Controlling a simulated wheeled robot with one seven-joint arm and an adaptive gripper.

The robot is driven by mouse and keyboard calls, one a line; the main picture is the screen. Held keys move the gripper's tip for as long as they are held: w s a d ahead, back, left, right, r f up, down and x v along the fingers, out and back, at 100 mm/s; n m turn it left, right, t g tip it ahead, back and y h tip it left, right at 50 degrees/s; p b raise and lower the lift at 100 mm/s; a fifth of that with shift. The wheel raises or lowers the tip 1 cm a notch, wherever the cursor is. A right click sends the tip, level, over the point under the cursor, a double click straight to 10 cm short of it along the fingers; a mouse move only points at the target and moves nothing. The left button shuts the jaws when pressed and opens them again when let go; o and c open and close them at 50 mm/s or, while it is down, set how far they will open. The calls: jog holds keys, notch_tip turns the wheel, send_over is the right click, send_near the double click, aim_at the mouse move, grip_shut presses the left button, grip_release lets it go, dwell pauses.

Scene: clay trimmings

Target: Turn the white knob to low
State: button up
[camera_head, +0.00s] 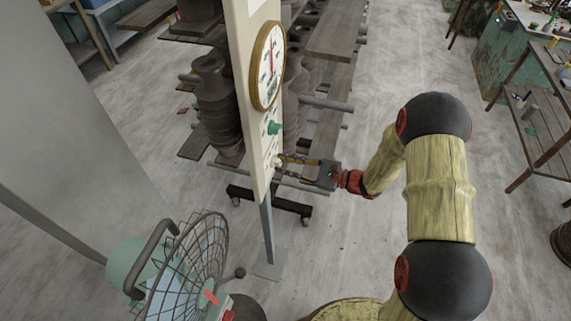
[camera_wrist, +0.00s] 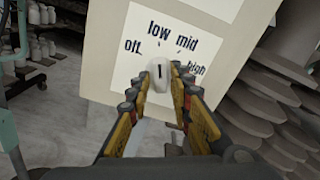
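The white knob (camera_wrist: 160,80) sits on a white dial plate (camera_wrist: 200,18) in the wrist view. The labels off, low, mid and high run around it. Its black mark stands upright in the picture, roughly toward low; exact alignment is hard to tell. My gripper (camera_wrist: 160,84) has one finger on each side of the knob, and the fingertips appear closed against it. In the camera_head view, my gripper (camera_head: 284,160) reaches from the right to the lower part of the tall cream panel (camera_head: 248,100), where the knob (camera_head: 277,161) is partly hidden by the fingers.
A green knob (camera_head: 274,128) and a round gauge (camera_head: 268,65) are above on the panel. A caged fan (camera_head: 200,265) stands in front at lower left. Racks with dark stacked pieces (camera_head: 215,95) are behind the panel.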

jog(key=shift+o, duration=0.9)
jog(key=v, duration=1.2)
